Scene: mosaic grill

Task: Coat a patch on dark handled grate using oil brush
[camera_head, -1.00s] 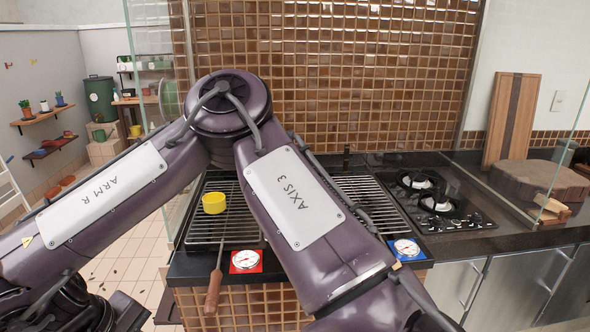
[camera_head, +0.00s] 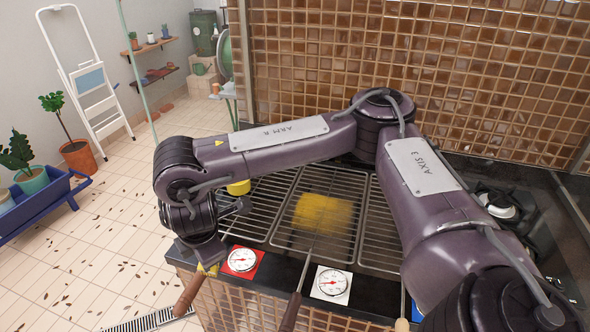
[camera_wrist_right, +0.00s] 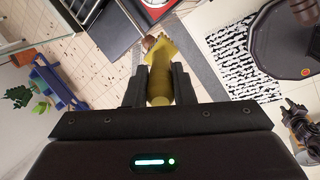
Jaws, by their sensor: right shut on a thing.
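The middle grate (camera_head: 284,240) has a dark handle (camera_head: 291,312) reaching toward me. A yellow oil patch (camera_head: 322,213) covers part of its upper half. My right gripper (camera_head: 207,267) is left of the grates, near the counter's front edge, well apart from the patch. In the right wrist view it is shut on the yellow oil brush (camera_wrist_right: 160,88), which sits between its fingers. In the head view only a small yellow bit of the brush (camera_head: 209,269) shows under the gripper. My left gripper is not visible in the head view.
A yellow cup (camera_head: 239,187) stands on the left grate, partly behind my right arm. That grate's brown handle (camera_head: 188,293) is close to my right gripper. Red (camera_head: 242,260) and white (camera_head: 332,283) dial gauges line the front edge. A tiled wall stands behind.

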